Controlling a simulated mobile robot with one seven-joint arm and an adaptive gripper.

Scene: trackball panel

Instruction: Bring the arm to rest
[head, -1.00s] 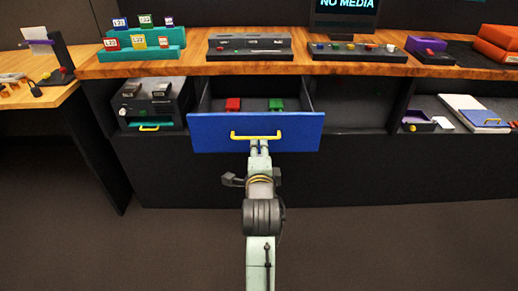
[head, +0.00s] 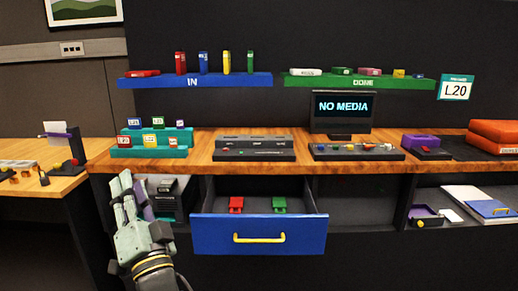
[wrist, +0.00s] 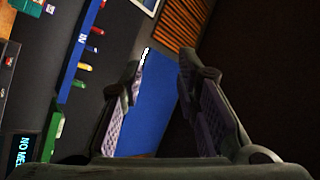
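My gripper (head: 130,200) is at the left in the head view, raised in front of the left end of the desk. Its fingers point up and partly cover the shelf bay behind. In the wrist view the two fingers (wrist: 162,95) stand apart with nothing between them. The blue drawer (head: 215,236) with a yellow handle (head: 259,238) stands pulled out, apart from my gripper. A red item (head: 236,204) and a green item (head: 279,204) are in it.
The wooden desk (head: 380,165) carries consoles and a screen (head: 342,112) reading "NO MEDIA". Above are a blue IN shelf (head: 150,82) and a green DONE shelf (head: 400,88). A side table (head: 40,182) stands left. The open drawer juts out; floor in front is clear.

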